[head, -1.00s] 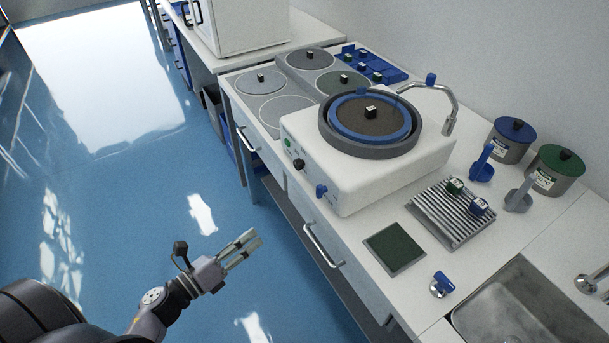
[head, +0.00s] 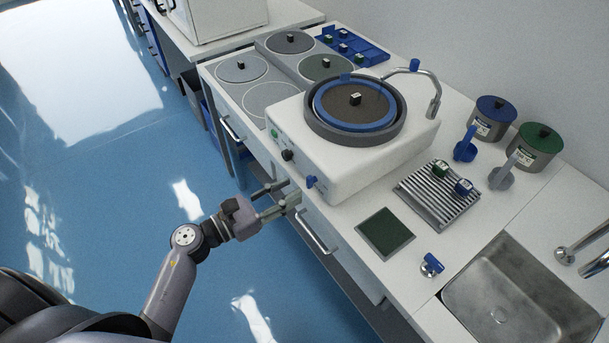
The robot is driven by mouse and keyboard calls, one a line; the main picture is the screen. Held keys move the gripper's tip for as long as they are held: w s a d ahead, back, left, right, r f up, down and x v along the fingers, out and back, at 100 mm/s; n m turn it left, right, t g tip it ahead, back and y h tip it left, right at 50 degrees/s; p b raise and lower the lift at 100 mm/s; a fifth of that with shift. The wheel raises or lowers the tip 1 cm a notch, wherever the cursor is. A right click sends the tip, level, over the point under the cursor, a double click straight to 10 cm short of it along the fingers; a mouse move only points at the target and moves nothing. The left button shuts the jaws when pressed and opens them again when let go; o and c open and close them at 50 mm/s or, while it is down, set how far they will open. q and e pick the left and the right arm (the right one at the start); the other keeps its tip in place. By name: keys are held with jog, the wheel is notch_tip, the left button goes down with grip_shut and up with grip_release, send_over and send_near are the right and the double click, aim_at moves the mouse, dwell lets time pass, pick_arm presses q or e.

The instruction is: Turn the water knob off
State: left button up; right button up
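A curved metal tap (head: 436,92) with a small blue knob (head: 387,65) on top arches at the back of the basin. Which blue knob is the water knob is not labelled legibly. My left gripper (head: 281,196) is in front of the bench, below and left of the front blue knob, apart from it. Its fingers look spread and empty. My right gripper is out of view.
Drawer handles (head: 316,234) stick out from the bench front near my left gripper. A ribbed tray (head: 438,196) with small samples, a green pad (head: 385,233), lidded jars (head: 538,148) and a sink (head: 510,300) are to the right. The blue floor (head: 110,190) at left is clear.

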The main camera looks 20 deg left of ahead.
aim_at(307, 180)
pick_arm(q)
jog(key=p+x, duration=0.1)
jog(key=x, duration=0.4)
jog(key=shift+w+d, duration=0.15)
jog(key=shift+w, duration=0.05)
jog(key=shift+c, duration=0.3)
grip_shut()
